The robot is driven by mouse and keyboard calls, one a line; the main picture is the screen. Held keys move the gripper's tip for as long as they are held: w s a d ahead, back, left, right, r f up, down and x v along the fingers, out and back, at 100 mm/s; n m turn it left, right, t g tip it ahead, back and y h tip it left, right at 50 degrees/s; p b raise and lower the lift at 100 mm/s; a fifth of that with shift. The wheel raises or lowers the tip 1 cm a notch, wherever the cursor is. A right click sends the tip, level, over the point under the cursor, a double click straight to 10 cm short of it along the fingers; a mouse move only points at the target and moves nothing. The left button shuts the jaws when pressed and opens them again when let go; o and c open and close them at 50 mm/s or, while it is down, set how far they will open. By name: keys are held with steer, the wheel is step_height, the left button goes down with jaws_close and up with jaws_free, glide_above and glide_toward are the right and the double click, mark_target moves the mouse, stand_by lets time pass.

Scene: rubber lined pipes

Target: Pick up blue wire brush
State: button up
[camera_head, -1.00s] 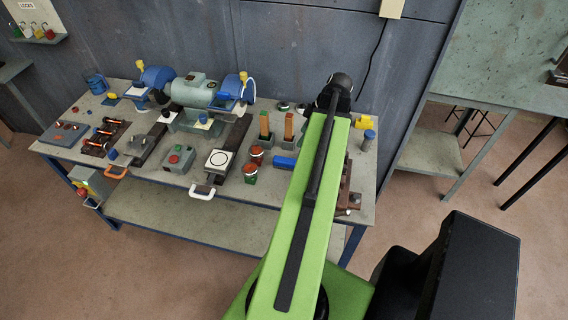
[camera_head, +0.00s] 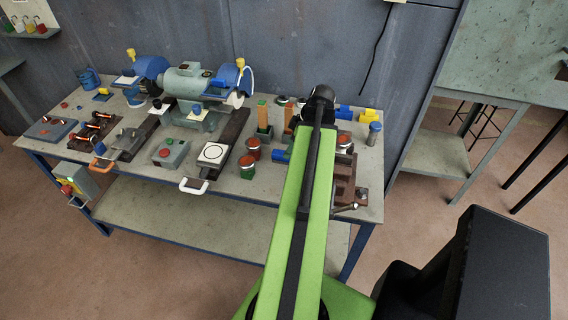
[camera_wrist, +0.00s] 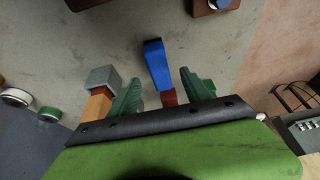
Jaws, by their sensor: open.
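In the wrist view, a long blue block-like piece (camera_wrist: 157,62), apparently the blue wire brush, lies over the grey table top, just beyond my gripper (camera_wrist: 163,92). The two green fingers are apart, one on each side of its near end. A red-brown piece (camera_wrist: 168,98) shows between the fingers; I cannot tell whether it belongs to the blue piece. In the head view, a blue piece (camera_head: 279,156) lies beside my green arm, partly hidden by it. My gripper is mostly hidden behind the arm there. No contact can be made out.
A grey block with an orange piece (camera_wrist: 97,92) stands close left of the fingers. In the head view, a bench grinder (camera_head: 190,82), red-topped cans (camera_head: 246,166) and an upright orange-handled piece (camera_head: 262,115) crowd the table (camera_head: 160,205). Floor lies beyond the table's right edge.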

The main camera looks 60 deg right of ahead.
steer(key=b+x, duration=0.4)
steer(key=x, duration=0.1)
steer(key=shift+f+b, duration=0.15)
steer(key=shift+b, duration=0.2)
steer(key=shift+c, duration=0.5)
jaws_close()
